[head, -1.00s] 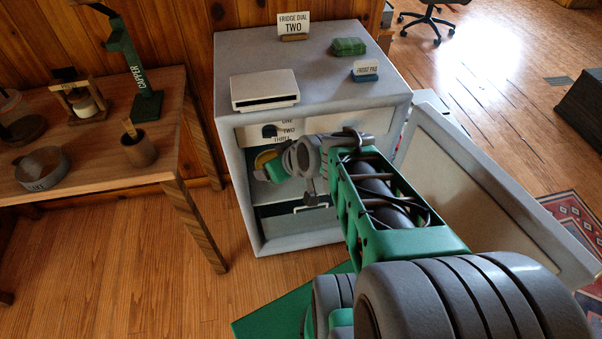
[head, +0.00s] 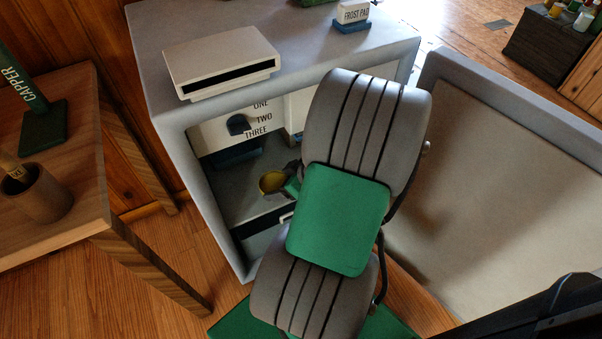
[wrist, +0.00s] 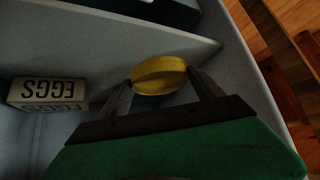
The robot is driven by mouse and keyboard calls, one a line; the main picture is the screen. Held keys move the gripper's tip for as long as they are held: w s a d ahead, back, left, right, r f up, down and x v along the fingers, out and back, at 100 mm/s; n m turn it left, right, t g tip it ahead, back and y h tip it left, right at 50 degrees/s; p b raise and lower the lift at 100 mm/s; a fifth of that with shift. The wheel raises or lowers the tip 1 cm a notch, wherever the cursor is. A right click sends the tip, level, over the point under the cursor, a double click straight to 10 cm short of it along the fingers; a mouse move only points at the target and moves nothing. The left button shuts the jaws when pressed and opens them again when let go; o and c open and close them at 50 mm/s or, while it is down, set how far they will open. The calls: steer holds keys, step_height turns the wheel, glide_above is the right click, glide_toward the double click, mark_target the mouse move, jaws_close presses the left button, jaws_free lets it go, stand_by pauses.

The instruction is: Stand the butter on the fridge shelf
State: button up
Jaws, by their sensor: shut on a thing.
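The butter, a rounded yellow piece (wrist: 160,75), sits between the two fingers of my gripper (wrist: 163,85) in the wrist view. My gripper is shut on it. In the head view the yellow butter (head: 271,182) is inside the open fridge (head: 165,125), and my arm hides most of my gripper. A pale fridge shelf (wrist: 110,32) runs across the wrist view beyond the butter. I cannot tell whether the butter touches a surface.
An egg box (wrist: 47,92) appears upside down left of my gripper in the wrist view. The fridge dial (head: 237,124) is above the butter. The open fridge door (head: 500,180) stands at right, a wooden table (head: 50,215) at left.

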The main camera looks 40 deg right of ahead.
steer(key=d, duration=0.3)
steer(key=w+d+f+b, duration=0.1)
steer(key=d, duration=0.3)
steer(key=d+b, duration=0.1)
steer(key=d, duration=0.3)
steer(key=shift+w+d+f, duration=0.15)
steer(key=shift+w+d, duration=0.1)
step_height(320, 180, down, 6)
steer(key=b, duration=0.3)
steer(key=shift+d, duration=0.25)
steer(key=o, duration=1.7)
